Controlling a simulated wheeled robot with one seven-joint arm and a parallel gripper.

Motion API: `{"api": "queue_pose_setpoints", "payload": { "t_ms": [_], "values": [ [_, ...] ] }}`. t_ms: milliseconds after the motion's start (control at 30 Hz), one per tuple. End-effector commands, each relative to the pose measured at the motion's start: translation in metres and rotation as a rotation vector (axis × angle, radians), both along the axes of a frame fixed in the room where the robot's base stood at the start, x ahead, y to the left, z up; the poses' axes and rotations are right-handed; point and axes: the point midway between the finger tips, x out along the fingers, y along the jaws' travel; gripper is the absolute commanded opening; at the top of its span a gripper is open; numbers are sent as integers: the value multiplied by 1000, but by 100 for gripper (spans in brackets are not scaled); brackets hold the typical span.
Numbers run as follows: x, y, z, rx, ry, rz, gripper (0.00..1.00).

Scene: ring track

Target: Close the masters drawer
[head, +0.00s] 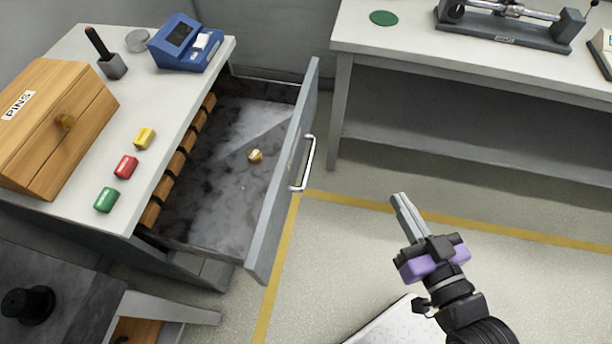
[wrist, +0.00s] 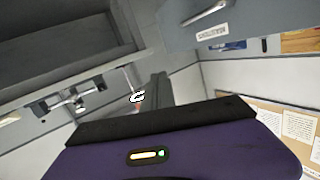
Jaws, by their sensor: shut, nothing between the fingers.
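The masters drawer (head: 230,190) is pulled well out of the grey bench at the left in the head view. A small brass piece (head: 255,156) lies on its floor. Its grey front panel (head: 284,185) carries a silver bar handle (head: 304,164). The wrist view shows a grey front with a bar handle (wrist: 207,13) and a label at the top. My gripper (head: 400,203) is shut and empty. It is to the right of the handle and apart from it, over the floor, with its fingers pointing up and left in the head view.
On the bench top stand a wooden PINS box (head: 55,125), a blue device (head: 184,42), and green, red and yellow blocks (head: 125,167). A second bench (head: 470,75) with a shelf stands at the back right. Floor between drawer and gripper is clear.

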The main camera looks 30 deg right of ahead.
Motion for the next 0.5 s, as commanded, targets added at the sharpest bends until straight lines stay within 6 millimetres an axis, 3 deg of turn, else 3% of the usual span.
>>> {"api": "queue_pose_setpoints", "payload": {
  "t_ms": [33, 300, 500],
  "values": [
    [13, -19, -24, 45, 1, -46, 0],
    [69, -98, -130, 426, 67, -189, 0],
    [117, -129, -179, 795, 91, -145, 0]
  ]
}}
